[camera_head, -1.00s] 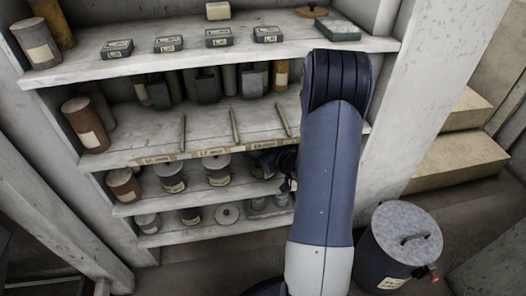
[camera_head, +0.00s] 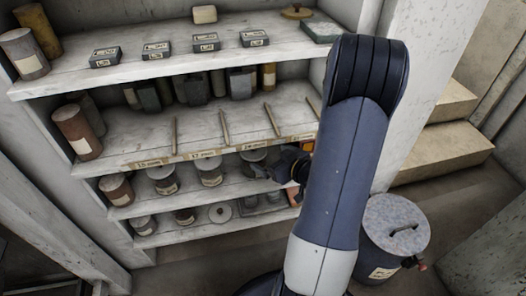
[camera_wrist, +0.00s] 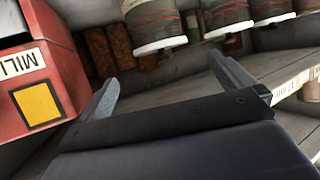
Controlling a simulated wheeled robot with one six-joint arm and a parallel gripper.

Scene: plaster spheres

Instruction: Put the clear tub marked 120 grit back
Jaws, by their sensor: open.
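I cannot pick out a clear tub marked 120 grit in either view. My gripper shows in the wrist view (camera_wrist: 168,82) with its two fingers spread apart and nothing between them. In the head view my wrist is at the right part of the third shelf, partly hidden by my arm.
A red box (camera_wrist: 40,75) with a yellow square is close beside the left finger. The shelf unit (camera_head: 160,210) holds bottles, small blocks and sticks. A lidded grey bin (camera_head: 395,235) stands on the floor at right, near pale steps (camera_head: 440,155).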

